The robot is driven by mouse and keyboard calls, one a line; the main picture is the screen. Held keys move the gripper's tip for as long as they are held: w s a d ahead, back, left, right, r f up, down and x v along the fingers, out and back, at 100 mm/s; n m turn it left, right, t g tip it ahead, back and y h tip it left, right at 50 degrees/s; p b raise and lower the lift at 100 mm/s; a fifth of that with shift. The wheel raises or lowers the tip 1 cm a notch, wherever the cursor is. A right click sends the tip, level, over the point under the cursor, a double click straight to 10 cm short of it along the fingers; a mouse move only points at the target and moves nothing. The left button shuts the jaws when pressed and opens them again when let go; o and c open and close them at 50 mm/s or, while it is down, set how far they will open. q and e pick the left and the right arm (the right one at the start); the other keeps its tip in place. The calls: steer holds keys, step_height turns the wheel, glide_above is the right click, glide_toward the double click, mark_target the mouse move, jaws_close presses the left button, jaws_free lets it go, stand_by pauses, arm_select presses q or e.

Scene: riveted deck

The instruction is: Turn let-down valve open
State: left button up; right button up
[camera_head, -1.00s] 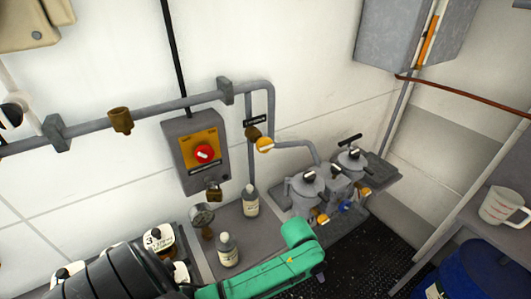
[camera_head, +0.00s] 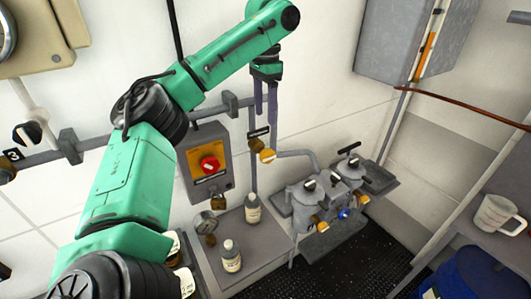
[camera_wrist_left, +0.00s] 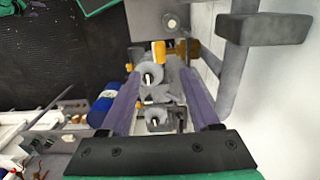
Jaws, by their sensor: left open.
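A valve with a round orange-yellow knob (camera_head: 267,155) and a brass body (camera_head: 254,145) sits on the grey pipe against the wall, under a small dark label too small to read. I take it as the let-down valve, but cannot confirm it. My left gripper (camera_head: 265,112) points down just above this valve, its two purple-grey fingers parted and empty. In the left wrist view the open fingers (camera_wrist_left: 158,80) frame grey pots beyond them, and an orange part (camera_wrist_left: 158,54) with brass beside it (camera_wrist_left: 190,48) shows past the tips. My right gripper is not in view.
A grey switch box with a red knob (camera_head: 210,164) hangs left of the valve. Below stand bottles (camera_head: 231,257), a gauge (camera_head: 205,222) and grey lidded pots (camera_head: 308,198). A wall cabinet (camera_head: 397,45) is upper right; a measuring jug (camera_head: 494,214) stands on the right shelf.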

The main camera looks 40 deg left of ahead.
mark_target(268, 150)
arm_select(q)
steer(key=f, duration=1.3)
steer(key=shift+w+d+f, duration=0.1)
steer(key=shift+w+d, duration=0.2)
steer(key=shift+w, duration=0.1)
steer(key=shift+a+f, duration=0.15)
steer(key=shift+f, duration=0.4)
jaws_close()
